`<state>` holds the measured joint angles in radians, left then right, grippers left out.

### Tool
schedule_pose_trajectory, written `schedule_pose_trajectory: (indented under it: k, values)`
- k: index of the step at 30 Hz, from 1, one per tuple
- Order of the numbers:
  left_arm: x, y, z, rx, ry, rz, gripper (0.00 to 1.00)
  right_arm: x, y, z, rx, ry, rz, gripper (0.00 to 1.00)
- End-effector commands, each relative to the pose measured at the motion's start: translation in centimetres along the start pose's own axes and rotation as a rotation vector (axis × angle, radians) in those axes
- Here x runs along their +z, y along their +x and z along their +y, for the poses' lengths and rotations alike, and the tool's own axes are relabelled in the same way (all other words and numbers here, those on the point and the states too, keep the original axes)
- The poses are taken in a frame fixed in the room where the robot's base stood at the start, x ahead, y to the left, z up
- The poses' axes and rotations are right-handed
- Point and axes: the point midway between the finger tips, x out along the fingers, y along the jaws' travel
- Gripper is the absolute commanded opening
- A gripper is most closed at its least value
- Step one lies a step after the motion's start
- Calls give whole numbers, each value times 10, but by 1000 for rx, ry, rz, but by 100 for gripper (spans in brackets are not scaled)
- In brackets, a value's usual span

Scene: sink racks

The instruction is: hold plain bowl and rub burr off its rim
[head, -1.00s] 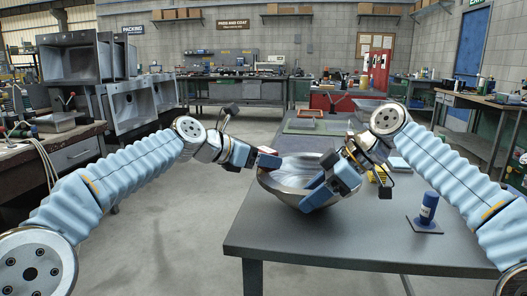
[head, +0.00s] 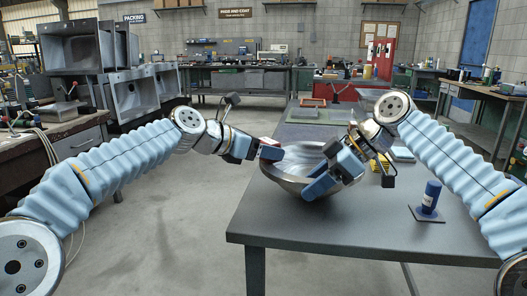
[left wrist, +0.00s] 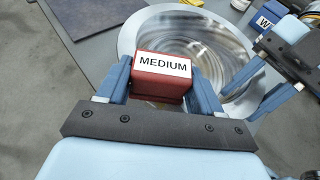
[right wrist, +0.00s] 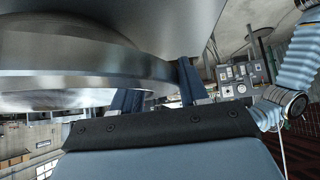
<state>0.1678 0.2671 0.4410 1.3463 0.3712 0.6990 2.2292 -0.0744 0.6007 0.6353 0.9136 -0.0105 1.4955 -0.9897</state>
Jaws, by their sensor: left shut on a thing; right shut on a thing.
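The plain metal bowl (head: 280,180) is at the near left part of the grey table, its open side facing up and its shiny inside showing in the left wrist view (left wrist: 215,42). My left gripper (head: 271,151) is shut on a red block (left wrist: 160,80) with a white label reading MEDIUM. The block is at the bowl's left rim; whether it touches the metal I cannot tell. My right gripper (head: 322,181) is shut on the bowl at its right, near side. In the right wrist view the bowl's wall (right wrist: 90,65) fills the space above the fingers (right wrist: 157,90).
A blue bottle-shaped thing (head: 431,196) on a dark base stands right on the table (head: 330,238). A green mat (head: 308,132) lies farther back. The front of the table is clear.

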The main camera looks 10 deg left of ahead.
Motion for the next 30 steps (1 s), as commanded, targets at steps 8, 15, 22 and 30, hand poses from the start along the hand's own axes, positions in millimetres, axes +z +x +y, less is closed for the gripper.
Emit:
schedule_pose_trajectory:
  k: [8, 15, 22, 30]
  values:
    - [6, 17, 19, -1, -1, 0, 29, 2, 2, 1, -2, 3, -4, 17]
    - [11, 30, 35, -1, 0, 2, 29, 2, 2, 1, -2, 2, -4, 17]
    - [38, 18, 34, 2, 0, 0, 29, 2, 2, 1, -2, 2, -4, 17]
    - [61, 8, 34, 2, 1, -1, 29, 2, 2, 1, -2, 3, -4, 17]
